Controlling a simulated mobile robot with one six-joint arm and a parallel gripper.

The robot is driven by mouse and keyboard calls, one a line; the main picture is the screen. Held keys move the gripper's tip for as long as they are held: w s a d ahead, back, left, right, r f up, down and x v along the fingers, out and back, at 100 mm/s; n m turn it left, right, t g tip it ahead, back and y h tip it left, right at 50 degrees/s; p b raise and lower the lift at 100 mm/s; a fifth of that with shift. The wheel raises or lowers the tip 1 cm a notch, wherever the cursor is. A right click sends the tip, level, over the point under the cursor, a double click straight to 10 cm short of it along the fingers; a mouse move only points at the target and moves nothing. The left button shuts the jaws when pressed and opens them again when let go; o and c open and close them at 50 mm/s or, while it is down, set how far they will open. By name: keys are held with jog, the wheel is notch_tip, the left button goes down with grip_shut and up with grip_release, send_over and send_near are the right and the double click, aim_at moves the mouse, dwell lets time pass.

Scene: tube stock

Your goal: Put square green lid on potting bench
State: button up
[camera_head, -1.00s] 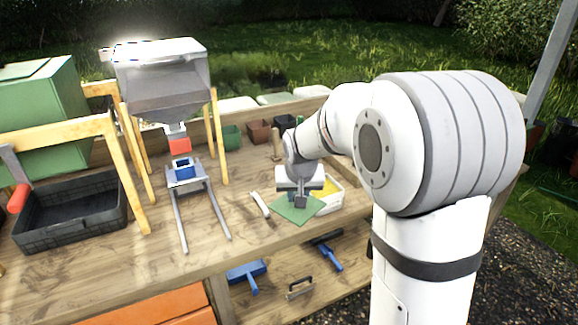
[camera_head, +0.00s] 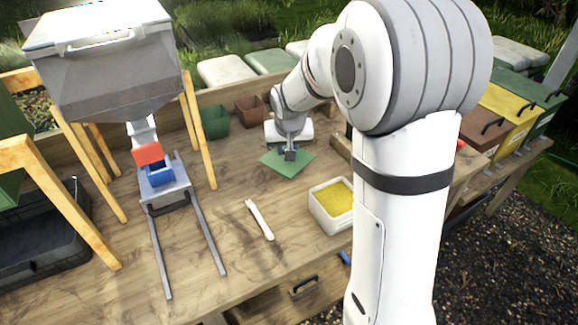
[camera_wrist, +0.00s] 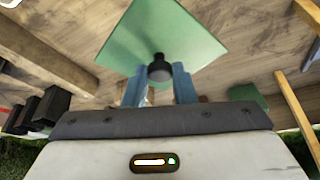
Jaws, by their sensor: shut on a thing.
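The square green lid (camera_head: 287,163) is a thin flat plate with a dark round knob, seen from above in the wrist view (camera_wrist: 160,35). My gripper (camera_head: 290,150) is shut on the knob; its blue fingers (camera_wrist: 160,88) stand on either side of the knob in the wrist view. The lid is over the back middle of the wooden potting bench (camera_head: 215,250). I cannot tell whether its underside touches the bench top.
An open white tub of yellow material (camera_head: 333,203) stands in front of the lid. A white stick-like tool (camera_head: 259,219) lies on the bench. The grey hopper (camera_head: 105,70) and metal rails (camera_head: 188,240) are left.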

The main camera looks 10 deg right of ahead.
aim_at(288, 164)
notch_tip(288, 164, down, 7)
jog(key=shift+f, duration=0.15)
dwell(0.4)
jog(key=shift+f, duration=0.2)
jog(key=o, duration=1)
jog(key=shift+r, duration=0.1)
